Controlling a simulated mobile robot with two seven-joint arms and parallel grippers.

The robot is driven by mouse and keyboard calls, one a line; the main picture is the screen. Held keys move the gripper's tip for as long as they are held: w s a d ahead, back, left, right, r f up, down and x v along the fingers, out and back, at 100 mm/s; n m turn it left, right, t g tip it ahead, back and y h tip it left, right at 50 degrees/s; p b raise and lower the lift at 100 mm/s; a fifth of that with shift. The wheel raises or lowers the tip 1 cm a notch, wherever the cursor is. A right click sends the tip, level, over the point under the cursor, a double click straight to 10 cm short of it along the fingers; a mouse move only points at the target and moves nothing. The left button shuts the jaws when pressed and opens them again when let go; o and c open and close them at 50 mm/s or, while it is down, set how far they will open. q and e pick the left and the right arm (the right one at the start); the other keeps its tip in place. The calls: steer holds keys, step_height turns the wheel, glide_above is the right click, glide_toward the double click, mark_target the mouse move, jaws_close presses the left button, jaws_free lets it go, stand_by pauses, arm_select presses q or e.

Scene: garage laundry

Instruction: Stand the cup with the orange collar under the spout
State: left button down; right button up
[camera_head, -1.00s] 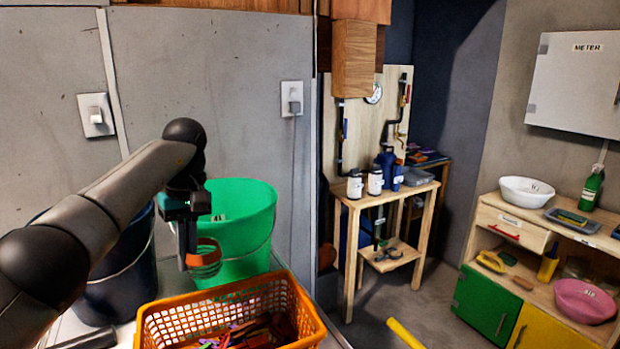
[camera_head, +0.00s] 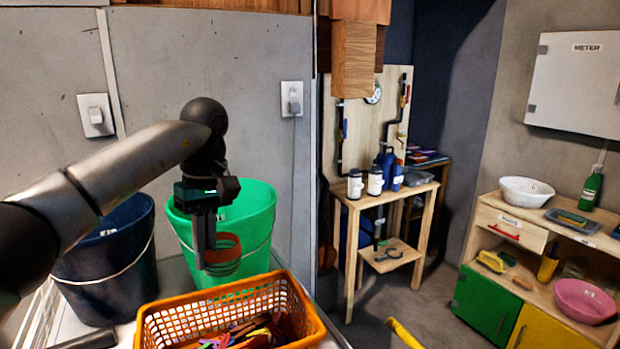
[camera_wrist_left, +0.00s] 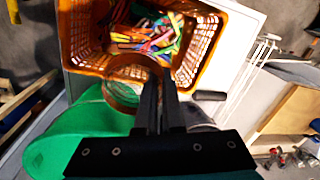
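The cup with the orange collar (camera_head: 223,262) is clear below its orange band and hangs upright in front of the green bucket. My left gripper (camera_head: 205,262) points down at the cup's left side and is shut on its wall. In the left wrist view, the cup (camera_wrist_left: 122,98) shows its open round rim beside the dark fingers (camera_wrist_left: 160,88), which are close together. The cup is held above the area between the orange basket and the green bucket. I cannot make out a spout with certainty. My right gripper is not in view.
An orange basket (camera_head: 152,325) of colourful small items stands just below the cup. A green bucket (camera_head: 258,215) is behind it and a dark blue bucket (camera_head: 110,275) is to the left. A wooden stand (camera_head: 350,240) with jars and a pipe board is farther right, across open floor.

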arm_select(q)
steer(key=s+d+f+m, duration=0.1)
steer(key=s+f+m, duration=0.3)
steer(key=s, duration=0.4)
steer(key=s+f+m+t, duration=0.1)
steer(key=s+f+m, duration=0.3)
steer(key=s, duration=0.5)
steer(key=shift+d+f+m+y, duration=0.3)
steer(key=shift+d+f+m, duration=0.1)
steer(key=shift+m, duration=0.3)
steer(key=shift+w, duration=0.1)
